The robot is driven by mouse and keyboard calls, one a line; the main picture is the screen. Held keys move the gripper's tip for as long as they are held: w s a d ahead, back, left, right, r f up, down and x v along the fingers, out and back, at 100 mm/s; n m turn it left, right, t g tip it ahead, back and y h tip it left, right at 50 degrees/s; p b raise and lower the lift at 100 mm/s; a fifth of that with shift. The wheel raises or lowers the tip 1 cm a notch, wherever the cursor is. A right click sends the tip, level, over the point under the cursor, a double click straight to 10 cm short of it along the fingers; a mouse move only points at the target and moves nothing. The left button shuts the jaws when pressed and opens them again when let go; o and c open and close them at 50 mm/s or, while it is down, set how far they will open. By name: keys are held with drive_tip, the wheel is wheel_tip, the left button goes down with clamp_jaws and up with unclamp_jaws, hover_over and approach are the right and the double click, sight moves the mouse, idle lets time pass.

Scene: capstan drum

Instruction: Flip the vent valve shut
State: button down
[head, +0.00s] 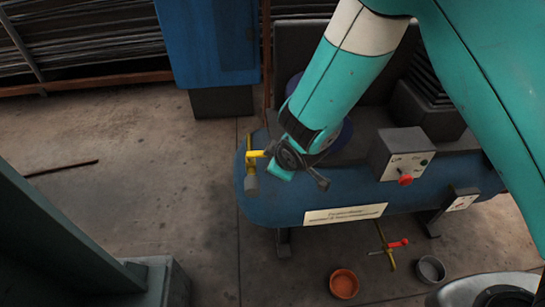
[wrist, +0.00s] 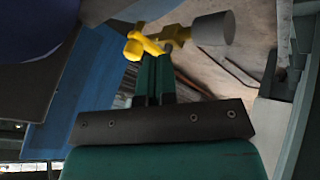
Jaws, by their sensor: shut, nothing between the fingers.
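A yellow valve fitting (head: 256,156) with a grey cylindrical end (head: 251,185) sits at the left end of the blue tank. In the wrist view the yellow fitting (wrist: 146,45) and its grey end (wrist: 214,28) are just past my fingertips. My gripper (wrist: 154,62) is shut and empty, its tips close to the yellow part; I cannot tell whether they touch. A second yellow pipe (head: 384,245) with a red-tipped lever (head: 397,244) stands below the tank's front. No readable label shows which is the vent valve.
The blue tank (head: 285,203) carries a grey control box (head: 398,153) with a red knob (head: 405,180). An orange bowl (head: 344,283) and a grey cup (head: 430,268) stand on the floor. A blue cabinet (head: 210,45) stands behind; open floor lies left.

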drive_tip(key=v, duration=0.7)
drive_tip(key=shift+d+r, duration=0.2)
drive_tip(key=shift+r, duration=0.05)
drive_tip(key=s+d+r+m+g+p, duration=0.3)
drive_tip(key=s+d+r+p, duration=0.1)
drive_tip(key=s+r, duration=0.6)
drive_tip(key=s+d+r+m+g+y+p, duration=0.1)
drive_tip(key=s+d+r+m+g+p, duration=0.2)
drive_tip(key=s+r, duration=0.7)
wheel_tip(320, 180, up, 8)
drive_tip(key=d+g+p, duration=0.1)
drive_tip(key=d+p, duration=0.1)
drive_tip(key=shift+d+f+y, duration=0.25)
drive_tip(key=shift+y, duration=0.05)
